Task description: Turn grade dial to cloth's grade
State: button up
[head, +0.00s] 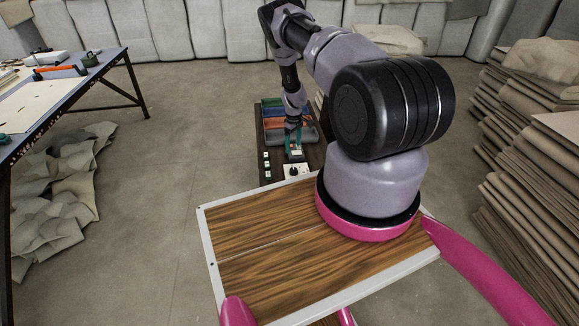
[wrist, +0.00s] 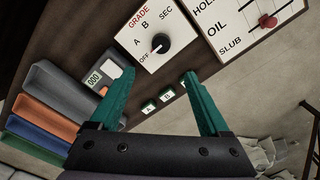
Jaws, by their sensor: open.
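The grade dial (wrist: 160,43) is a black knob on a white panel (wrist: 182,30) marked OFF, A, B and SEC under the word GRADE. Its white mark seems to point toward OFF. The dial also shows small in the head view (head: 293,170). My gripper (wrist: 158,74) has teal fingers, open and empty, with the knob ahead of the gap between the tips and apart from them. In the head view my gripper (head: 294,152) hangs over the dark bench just beyond the dial. I cannot tell which cloth is graded or its grade.
A counter (wrist: 94,78) and several small green labelled blocks (wrist: 167,95) are near the fingers. Coloured bins (wrist: 45,115) lie left. Cloth stacks (head: 530,190) stand right; a table (head: 60,95) is left.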

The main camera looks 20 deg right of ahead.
aim_at(294, 169)
jog(key=f, duration=1.3)
jog(key=shift+s+f, duration=0.2)
jog(key=shift+s, duration=0.15)
grip_shut()
